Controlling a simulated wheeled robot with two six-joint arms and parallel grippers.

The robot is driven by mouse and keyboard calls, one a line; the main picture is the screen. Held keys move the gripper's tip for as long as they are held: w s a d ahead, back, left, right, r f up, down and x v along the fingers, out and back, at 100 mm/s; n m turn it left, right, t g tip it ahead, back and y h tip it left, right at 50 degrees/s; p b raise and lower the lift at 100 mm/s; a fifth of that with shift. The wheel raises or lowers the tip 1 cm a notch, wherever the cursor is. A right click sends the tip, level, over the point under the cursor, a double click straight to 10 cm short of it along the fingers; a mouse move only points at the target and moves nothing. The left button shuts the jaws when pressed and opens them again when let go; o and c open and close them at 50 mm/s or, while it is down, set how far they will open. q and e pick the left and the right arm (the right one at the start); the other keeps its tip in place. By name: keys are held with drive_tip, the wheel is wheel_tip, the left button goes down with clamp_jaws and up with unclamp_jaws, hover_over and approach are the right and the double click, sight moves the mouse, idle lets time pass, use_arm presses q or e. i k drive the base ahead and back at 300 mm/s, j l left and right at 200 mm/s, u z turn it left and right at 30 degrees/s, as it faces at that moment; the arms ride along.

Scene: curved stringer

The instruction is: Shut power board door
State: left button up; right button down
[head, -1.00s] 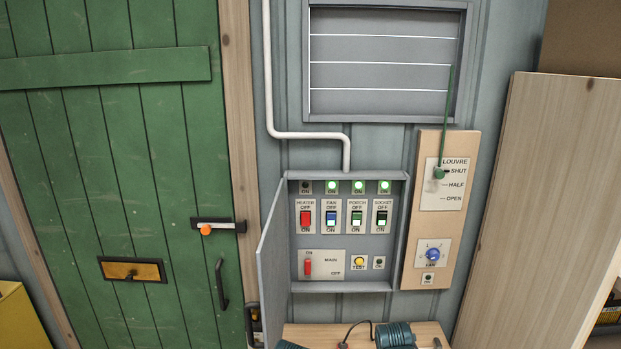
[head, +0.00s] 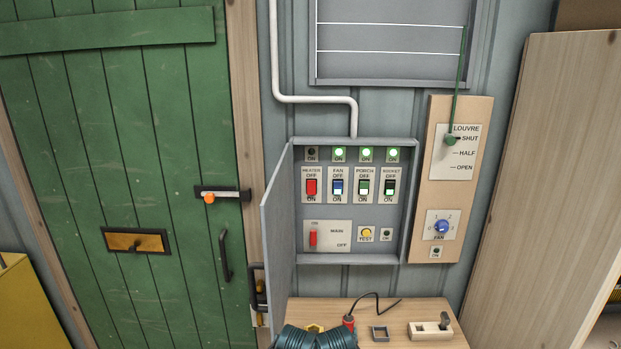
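The power board (head: 404,228) is a grey wall box with its front open. Its door (head: 277,232) is a thin grey panel hinged on the box's left side. It stands swung outward, seen nearly edge-on, and is apart from any gripper. Inside are heater, fan, porch and socket switches, a red main lever (head: 313,238) and a yellow test button (head: 366,233). The fan, porch and socket lamps glow green; the heater lamp is dark.
A wooden bench (head: 385,340) below the board holds a red plug (head: 349,322) with a black cable, a small grey frame (head: 380,333) and a wooden block with a lever (head: 430,328). A louvre panel (head: 456,180) is to the right. A green door (head: 120,180) is left.

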sight(274, 207)
drive_tip(key=j+z, duration=0.15)
drive_tip(key=j, duration=0.25)
drive_tip(key=k+j+z, duration=0.1)
drive_tip(key=j, duration=0.25)
drive_tip(key=k+j+z, duration=0.15)
drive_tip(key=j, duration=0.25)
drive_tip(key=k+j+z, duration=0.1)
drive_tip(key=j, duration=0.25)
drive_tip(key=i+j+z, duration=0.1)
drive_tip(key=i, duration=0.05)
